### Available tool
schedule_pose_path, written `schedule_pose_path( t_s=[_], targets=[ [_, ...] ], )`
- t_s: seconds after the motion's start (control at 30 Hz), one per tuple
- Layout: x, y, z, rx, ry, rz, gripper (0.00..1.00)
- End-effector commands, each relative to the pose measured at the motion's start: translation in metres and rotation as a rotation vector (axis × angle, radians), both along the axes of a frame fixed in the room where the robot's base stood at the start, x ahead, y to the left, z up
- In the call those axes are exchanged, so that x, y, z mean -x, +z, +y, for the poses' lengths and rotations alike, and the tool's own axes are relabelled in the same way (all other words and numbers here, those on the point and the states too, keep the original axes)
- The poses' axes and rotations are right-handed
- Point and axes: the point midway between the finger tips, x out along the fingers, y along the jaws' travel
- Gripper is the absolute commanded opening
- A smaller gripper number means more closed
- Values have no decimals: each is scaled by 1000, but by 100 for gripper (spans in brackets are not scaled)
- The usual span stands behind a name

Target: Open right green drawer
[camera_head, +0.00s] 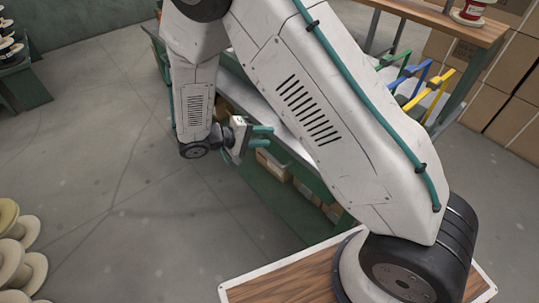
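A green workbench (283,205) with a grey top runs diagonally behind my arm. Its side shows green panels and an opening with cardboard boxes inside. I cannot make out a separate right green drawer or its handle; my arm covers much of the bench. My gripper (270,136) is beside the bench's side, with its two teal fingers pointing right toward it. The fingers are apart with a gap between them, and nothing shows in the gap. I cannot tell whether a fingertip touches the bench.
Green, blue and yellow frames (428,88) stand at the right below a wooden shelf (455,25) with a red-and-white spool. Cardboard boxes (510,105) are stacked behind. Pale spools (22,262) lie at lower left. The grey floor (110,150) left of the bench is clear.

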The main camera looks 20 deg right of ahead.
Motion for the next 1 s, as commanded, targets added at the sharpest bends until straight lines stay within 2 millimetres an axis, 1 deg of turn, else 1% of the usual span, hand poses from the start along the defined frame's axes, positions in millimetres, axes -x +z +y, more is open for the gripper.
schedule_pose_path(
  t_s=[0.03, 0.1, 0.2, 0.3, 0.43, 0.53, 0.8, 1.0],
  targets=[
    [-2, -24, 8, 36, 43, -5, 32],
    [-6, -50, 17, 72, 96, -26, 32],
    [-8, -80, 27, 109, 160, -53, 32],
    [-8, -102, 34, 130, 206, -74, 32],
    [-9, -116, 36, 141, 236, -88, 32],
    [-11, -120, 29, 143, 240, -91, 32],
    [-24, -128, -11, 143, 238, -90, 32],
    [-31, -132, -31, 142, 240, -91, 32]
  ],
)
